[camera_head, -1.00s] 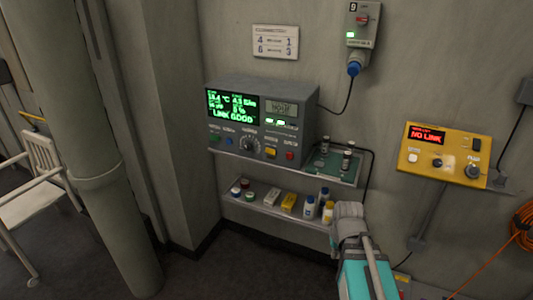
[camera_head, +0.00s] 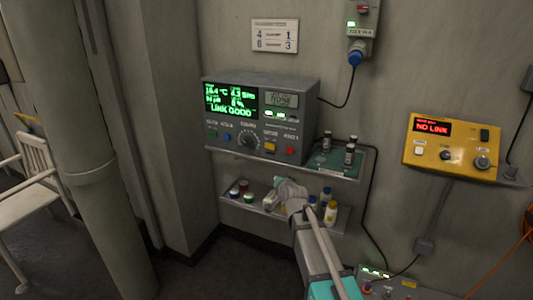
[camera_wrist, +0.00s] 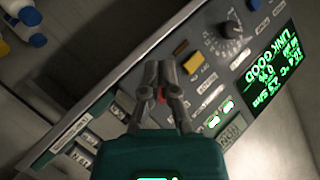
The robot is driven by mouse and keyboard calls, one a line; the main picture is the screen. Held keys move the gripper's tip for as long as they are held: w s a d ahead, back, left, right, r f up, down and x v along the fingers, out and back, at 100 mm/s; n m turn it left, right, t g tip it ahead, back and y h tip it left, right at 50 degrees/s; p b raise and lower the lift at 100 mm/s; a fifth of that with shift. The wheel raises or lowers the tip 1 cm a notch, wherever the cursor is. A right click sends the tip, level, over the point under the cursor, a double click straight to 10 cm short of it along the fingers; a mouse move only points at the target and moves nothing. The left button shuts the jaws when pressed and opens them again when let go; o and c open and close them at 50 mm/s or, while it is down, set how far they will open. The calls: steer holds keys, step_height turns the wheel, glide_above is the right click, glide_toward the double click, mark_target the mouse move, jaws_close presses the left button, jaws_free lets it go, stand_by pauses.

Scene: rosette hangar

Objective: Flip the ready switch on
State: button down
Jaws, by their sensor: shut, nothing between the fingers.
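The grey console (camera_head: 228,141) stands on the upper shelf, its lit green screen reading LINK GOOD. Its front carries a black knob (camera_head: 249,141), a yellow button (camera_head: 270,147) and a red button (camera_head: 290,150). I cannot tell which control is the ready switch; the small labels are unreadable. My gripper (camera_wrist: 158,66) is shut and empty in front of the console's controls in the wrist view, near the yellow button (camera_wrist: 194,63). A small red patch shows between its finger links. In the head view my gripper (camera_head: 279,184) appears below the console, fingertips unclear.
A lower shelf (camera_head: 235,206) holds several jars and bottles. A green mat (camera_head: 325,163) with dark bottles lies right of the console. A yellow box (camera_head: 460,155) reading NO LINK is on the right wall. A blue-plugged cable hangs above. Another panel sits below right.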

mark_target(265, 143)
steer(key=w+a+r+m+t+y+b, duration=0.1)
steer(key=w+a+r+m+t+b, duration=0.2)
steer(key=a, duration=0.6)
steer(key=shift+w+a+r+m+t+b, duration=0.15)
steer(key=shift+w+r+m+t+b, duration=0.3)
steer(key=shift+w+r+t, duration=1)
steer(key=shift+s+f, duration=0.1)
steer(key=shift+w+d, duration=0.7)
steer(key=shift+w, duration=0.55)
steer(key=shift+w+d, duration=0.7)
steer(key=shift+w, duration=0.6)
steer(key=shift+w+d, duration=0.7)
steer(key=shift+w, duration=0.55)
